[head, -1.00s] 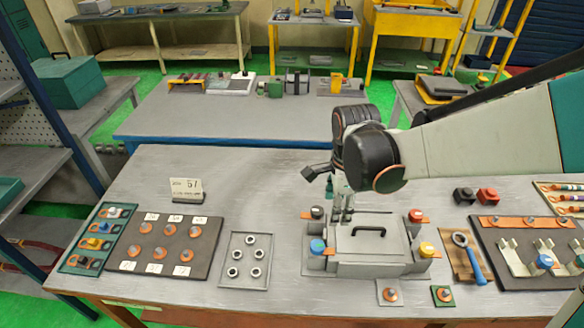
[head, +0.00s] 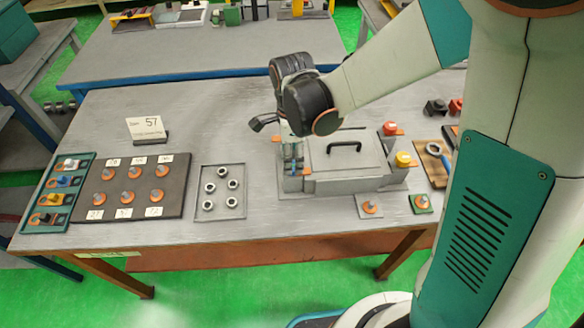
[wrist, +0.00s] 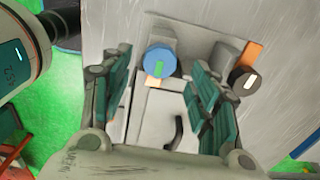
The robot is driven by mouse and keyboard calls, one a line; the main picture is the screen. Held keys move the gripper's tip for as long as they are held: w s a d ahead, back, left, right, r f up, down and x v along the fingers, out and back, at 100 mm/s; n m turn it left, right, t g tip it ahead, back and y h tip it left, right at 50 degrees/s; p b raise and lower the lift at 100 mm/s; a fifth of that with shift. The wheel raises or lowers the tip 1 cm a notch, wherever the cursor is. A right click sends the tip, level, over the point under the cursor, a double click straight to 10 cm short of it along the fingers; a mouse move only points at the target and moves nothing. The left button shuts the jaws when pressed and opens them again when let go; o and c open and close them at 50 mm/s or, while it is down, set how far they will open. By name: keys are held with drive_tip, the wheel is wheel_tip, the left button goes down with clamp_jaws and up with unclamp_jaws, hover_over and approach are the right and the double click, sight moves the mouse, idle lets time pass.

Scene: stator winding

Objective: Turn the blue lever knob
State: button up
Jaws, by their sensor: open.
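The blue lever knob (wrist: 160,62) sits on a corner of the grey box fixture (wrist: 160,105), with a pale mark on its top. In the wrist view it shows between the open teal fingers of my gripper (wrist: 158,72), with a visible gap on the right side; whether either finger touches it I cannot tell. In the head view my gripper (head: 292,158) points down at the near left corner of the fixture (head: 350,175) and mostly hides the blue knob there. A black knob (wrist: 243,80) is outside the right finger.
A red knob (head: 390,128) and a yellow knob (head: 403,159) stand on the fixture's right side. Its lid has a black handle (head: 345,147). A tray of rings (head: 221,192), a dark board (head: 132,186) and a teal tray (head: 57,195) lie left. Bare table lies between fixture and sign (head: 147,129).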

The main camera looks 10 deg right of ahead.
drive_tip(key=shift+f+b, duration=0.8)
drive_tip(key=shift+f, duration=0.9)
drive_tip(key=c, duration=1.1)
